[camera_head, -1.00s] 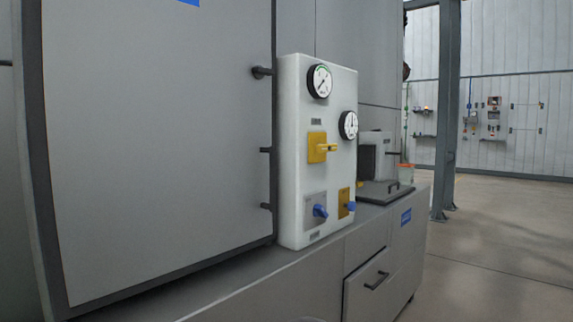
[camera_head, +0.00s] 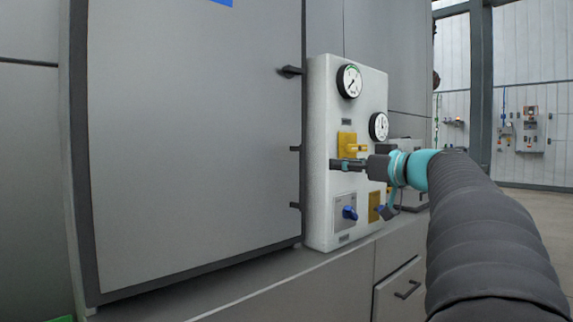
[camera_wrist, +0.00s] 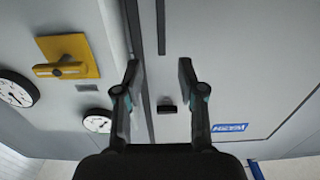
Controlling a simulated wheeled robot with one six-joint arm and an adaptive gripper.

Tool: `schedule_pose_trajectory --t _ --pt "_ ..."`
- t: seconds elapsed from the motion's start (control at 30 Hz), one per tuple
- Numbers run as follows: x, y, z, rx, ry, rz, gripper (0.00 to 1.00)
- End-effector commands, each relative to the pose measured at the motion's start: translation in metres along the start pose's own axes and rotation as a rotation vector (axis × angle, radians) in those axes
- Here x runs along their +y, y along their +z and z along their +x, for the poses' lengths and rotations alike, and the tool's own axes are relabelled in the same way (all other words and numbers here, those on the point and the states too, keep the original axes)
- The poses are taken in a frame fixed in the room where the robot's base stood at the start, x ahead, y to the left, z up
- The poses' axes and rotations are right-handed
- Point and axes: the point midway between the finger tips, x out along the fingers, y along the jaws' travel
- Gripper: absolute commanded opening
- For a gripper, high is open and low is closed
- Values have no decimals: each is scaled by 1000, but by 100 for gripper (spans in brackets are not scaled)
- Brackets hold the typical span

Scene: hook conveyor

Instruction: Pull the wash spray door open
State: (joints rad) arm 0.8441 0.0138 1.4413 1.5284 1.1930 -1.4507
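The wash spray door, a large grey panel (camera_head: 200,150) with a dark frame, fills the left of the head view and looks shut. Short dark fittings stick out along its right edge: an upper one (camera_head: 289,71) and two lower ones (camera_head: 295,148). In the wrist view, a narrow dark bar (camera_wrist: 161,30) and a small black block (camera_wrist: 167,106) are on the door face. My gripper (camera_head: 338,164) points left in front of the white gauge panel. The wrist view shows its fingers (camera_wrist: 158,75) open and empty, with the door edge behind the gap. Contact cannot be told.
The white panel (camera_head: 320,215) right of the door carries two gauges (camera_head: 349,81), a yellow lever valve (camera_head: 347,143) and a blue knob (camera_head: 350,213). A grey ledge and cabinet (camera_head: 340,275) run below. A dark post (camera_head: 481,80) and open floor are at the right.

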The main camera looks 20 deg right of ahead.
Motion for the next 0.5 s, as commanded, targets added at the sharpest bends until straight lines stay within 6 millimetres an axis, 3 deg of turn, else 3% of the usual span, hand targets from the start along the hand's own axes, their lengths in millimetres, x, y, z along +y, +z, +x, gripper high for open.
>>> schedule_pose_trajectory --t 0.5 --pt "-2 -1 91 -4 -5 4 40"
